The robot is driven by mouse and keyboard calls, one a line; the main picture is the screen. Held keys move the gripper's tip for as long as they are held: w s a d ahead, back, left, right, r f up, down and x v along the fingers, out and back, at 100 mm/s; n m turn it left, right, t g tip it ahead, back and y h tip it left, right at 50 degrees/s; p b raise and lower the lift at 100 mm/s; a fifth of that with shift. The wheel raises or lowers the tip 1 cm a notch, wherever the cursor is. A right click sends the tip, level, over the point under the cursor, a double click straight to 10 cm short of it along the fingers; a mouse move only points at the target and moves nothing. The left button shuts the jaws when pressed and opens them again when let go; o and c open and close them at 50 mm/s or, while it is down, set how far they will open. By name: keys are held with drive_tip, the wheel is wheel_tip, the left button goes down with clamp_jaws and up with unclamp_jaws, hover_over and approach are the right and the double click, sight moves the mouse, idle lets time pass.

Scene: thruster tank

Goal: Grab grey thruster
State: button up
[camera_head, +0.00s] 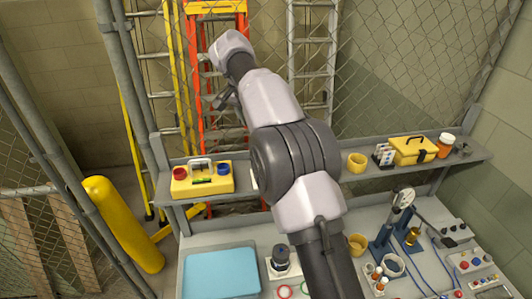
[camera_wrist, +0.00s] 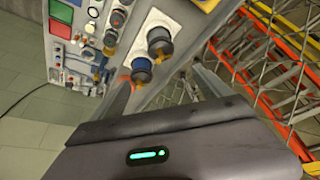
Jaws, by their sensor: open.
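A dark grey, round-topped part (camera_head: 281,255), likely the grey thruster, stands on a white base on the workbench, just left of my arm. In the wrist view, two dark cylindrical parts stick out near the top centre. One is greyish (camera_wrist: 160,40) on a white plate; the other has a bluish end (camera_wrist: 141,70). I cannot tell which of them, if either, is the thruster. My gripper (camera_head: 222,97) is raised at the upper left, apart from the bench part. It also shows in the wrist view (camera_wrist: 163,95), with its fingers spread and nothing between them.
A shelf (camera_head: 360,172) crosses behind my arm, holding a yellow toolbox (camera_head: 413,150) and a yellow caddy (camera_head: 202,180). Instruments crowd the right. A yellow cylinder (camera_head: 123,223), ladders (camera_head: 197,80) and wire fence stand behind and left.

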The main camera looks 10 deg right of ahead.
drive_tip(key=x, duration=0.9)
drive_tip(key=shift+w, duration=0.15)
drive_tip(key=x, duration=0.1)
drive_tip(key=p+x, duration=0.1)
drive_tip(key=x, duration=0.1)
drive_tip(key=a+x, duration=0.1)
drive_tip(key=x, duration=0.1)
drive_tip(key=shift+d+f, duration=0.15)
drive_tip(key=shift+f, duration=0.25)
drive_tip(key=shift+s+r, duration=0.15)
drive_tip(key=shift+s, duration=0.05)
drive_tip(key=c, duration=0.8)
clamp_jaws()
